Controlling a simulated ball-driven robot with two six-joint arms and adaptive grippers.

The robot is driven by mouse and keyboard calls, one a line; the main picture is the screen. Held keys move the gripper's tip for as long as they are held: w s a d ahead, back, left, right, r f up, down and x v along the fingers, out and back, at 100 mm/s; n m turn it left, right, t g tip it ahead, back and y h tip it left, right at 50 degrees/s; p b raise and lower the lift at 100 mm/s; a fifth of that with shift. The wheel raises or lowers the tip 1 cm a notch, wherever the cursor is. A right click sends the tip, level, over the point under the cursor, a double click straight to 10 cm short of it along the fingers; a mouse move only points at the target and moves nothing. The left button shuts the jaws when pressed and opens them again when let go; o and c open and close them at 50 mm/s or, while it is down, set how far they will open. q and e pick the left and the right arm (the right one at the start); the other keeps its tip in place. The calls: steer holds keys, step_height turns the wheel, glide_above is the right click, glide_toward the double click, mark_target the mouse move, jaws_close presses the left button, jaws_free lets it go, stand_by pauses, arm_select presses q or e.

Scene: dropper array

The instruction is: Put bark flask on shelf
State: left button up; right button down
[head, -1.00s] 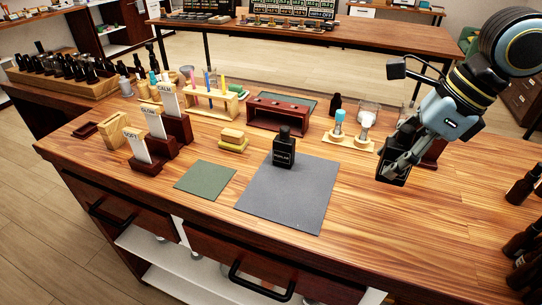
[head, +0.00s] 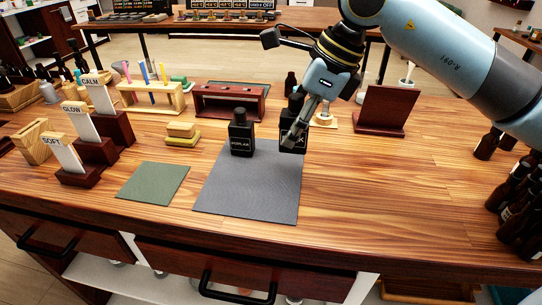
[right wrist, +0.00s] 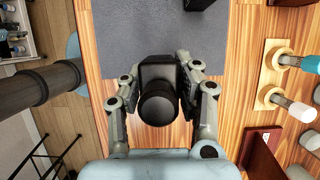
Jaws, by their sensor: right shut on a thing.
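My right gripper (head: 298,130) is shut on a black square-bodied flask (head: 291,142) at the far right corner of the grey mat (head: 248,190). The fingers partly cover this flask, and I cannot read its label or tell whether it touches the surface. In the right wrist view its round black cap (right wrist: 157,104) shows between the two fingers (right wrist: 160,100). A similar black flask (head: 241,135) with a pale label stands upright on the mat, left of the held one and apart from it. My left gripper is not in view. I cannot tell which thing is the shelf.
A dark red rack (head: 230,115) stands behind the mat. Stepped stands (head: 105,150) with CALM, GLOW and SOFT cards are at left. A green mat (head: 154,183) lies in front. A dark red stand (head: 385,110) and brown bottles (head: 515,200) are at right. The right front table is clear.

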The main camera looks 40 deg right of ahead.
steer(key=w+a+f, duration=0.2)
steer(key=w, duration=0.1)
steer(key=shift+a, duration=0.15)
steer(key=shift+a+f, duration=0.1)
steer(key=shift+f, duration=0.05)
steer(key=shift+f+p, duration=0.3)
step_height(320, 180, down, 3)
steer(key=shift+f+p, duration=0.15)
steer(key=shift+p, duration=0.25)
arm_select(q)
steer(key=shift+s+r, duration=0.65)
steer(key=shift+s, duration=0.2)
arm_select(e)
steer(key=shift+f, duration=0.15)
steer(key=shift+f, duration=0.1)
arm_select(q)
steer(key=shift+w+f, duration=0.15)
arm_select(e)
steer(key=c, duration=1)
jaws_free()
steer(key=shift+o, duration=0.2)
